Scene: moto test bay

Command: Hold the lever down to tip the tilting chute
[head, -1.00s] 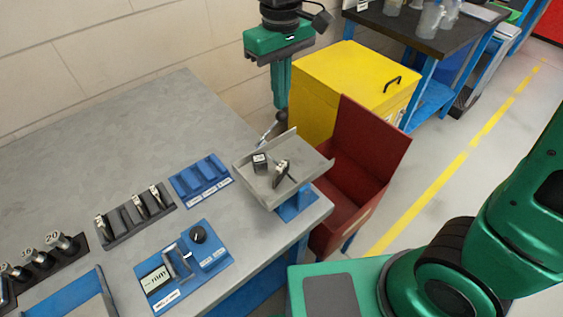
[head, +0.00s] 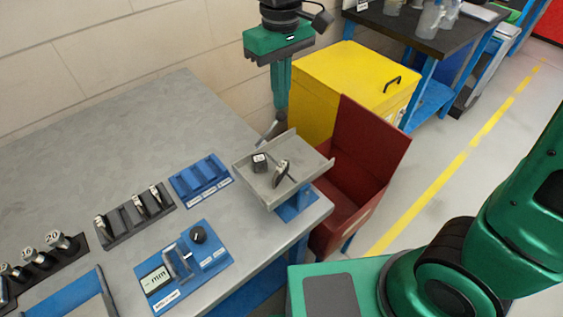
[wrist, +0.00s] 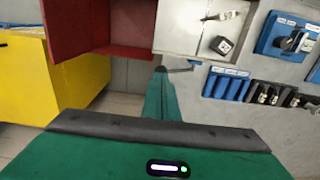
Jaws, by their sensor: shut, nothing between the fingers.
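The grey tilting chute (head: 262,188) sits on a blue stand at the table's right corner, beside the red bin. A small dark block (head: 259,161) and a silver-and-black part (head: 281,171) lie in it; the wrist view shows the chute (wrist: 180,32) too. Its lever (head: 268,130) is a thin metal arm with a dark knob (head: 281,118) at the chute's back side. My gripper (head: 282,108) is shut and empty, pointing down with its tips at the knob. Contact looks likely, but the tips partly hide the knob. In the wrist view the lever (wrist: 184,69) sticks out beside the fingers.
The open red bin (head: 372,150) stands right of the chute, with a yellow cabinet (head: 345,70) behind it. A blue rack (head: 200,178), a grey rack (head: 137,217) and a blue gauge station (head: 183,266) are on the table. The table's back left is clear.

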